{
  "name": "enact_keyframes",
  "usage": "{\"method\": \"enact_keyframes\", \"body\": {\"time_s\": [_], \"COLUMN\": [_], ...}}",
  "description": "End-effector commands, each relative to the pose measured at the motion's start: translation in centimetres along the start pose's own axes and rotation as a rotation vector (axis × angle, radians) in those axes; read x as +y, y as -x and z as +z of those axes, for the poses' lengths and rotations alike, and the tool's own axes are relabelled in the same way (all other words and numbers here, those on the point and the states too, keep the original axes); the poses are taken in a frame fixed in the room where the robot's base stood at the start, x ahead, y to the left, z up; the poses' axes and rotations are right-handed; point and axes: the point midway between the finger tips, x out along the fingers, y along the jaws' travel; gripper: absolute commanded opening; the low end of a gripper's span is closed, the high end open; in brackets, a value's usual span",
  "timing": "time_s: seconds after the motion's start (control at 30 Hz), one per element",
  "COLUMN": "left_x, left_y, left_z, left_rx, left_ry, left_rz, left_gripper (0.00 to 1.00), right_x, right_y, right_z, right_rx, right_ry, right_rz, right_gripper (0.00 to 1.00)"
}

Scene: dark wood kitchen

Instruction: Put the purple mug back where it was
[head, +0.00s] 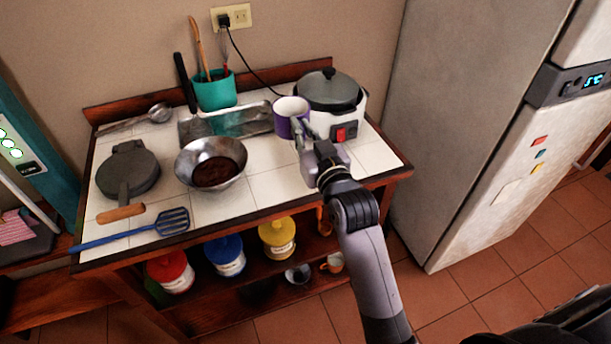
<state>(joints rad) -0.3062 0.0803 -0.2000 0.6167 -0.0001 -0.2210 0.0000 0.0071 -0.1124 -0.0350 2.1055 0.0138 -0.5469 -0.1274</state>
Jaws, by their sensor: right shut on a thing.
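The purple mug (287,118) has a white inside and is at the back right of the tiled counter, just left of the white cooker. My right gripper (303,129) is shut on the mug at its right front side. The mug looks upright. I cannot tell whether its base touches the counter or hangs a little above it. My left gripper is out of view.
The cooker (328,90) with a dark lid stands close on the right. A metal tray (228,124), a metal bowl (208,165) and a teal utensil holder (214,90) are to the left. Tiles (270,180) in front of the mug are clear.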

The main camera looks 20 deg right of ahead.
Motion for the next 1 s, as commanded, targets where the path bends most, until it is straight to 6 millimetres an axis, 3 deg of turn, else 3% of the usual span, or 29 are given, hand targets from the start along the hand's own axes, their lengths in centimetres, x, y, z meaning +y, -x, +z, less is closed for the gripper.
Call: {"method": "enact_keyframes", "body": {"time_s": [0.1, 0.3, 0.53, 0.8, 1.0], "left_x": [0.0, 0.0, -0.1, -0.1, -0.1], "left_y": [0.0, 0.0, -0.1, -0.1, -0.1], "left_z": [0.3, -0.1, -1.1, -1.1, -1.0], "left_rx": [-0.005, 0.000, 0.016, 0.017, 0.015], "left_ry": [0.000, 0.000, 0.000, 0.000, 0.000], "left_rz": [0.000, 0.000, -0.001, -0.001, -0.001], "left_gripper": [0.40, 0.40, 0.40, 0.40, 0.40], "right_x": [0.0, 0.0, 0.0, 0.0, 0.0], "right_y": [0.0, 0.0, -0.1, 0.0, 0.0], "right_z": [3.5, 7.9, 10.0, 13.7, 13.8], "right_rx": [-0.004, 0.000, 0.004, 0.003, 0.006], "right_ry": [0.002, 0.001, 0.001, 0.001, 0.001], "right_rz": [0.000, 0.000, 0.000, -0.001, 0.000], "right_gripper": [0.00, 0.00, 0.00, 0.00, 0.00]}}
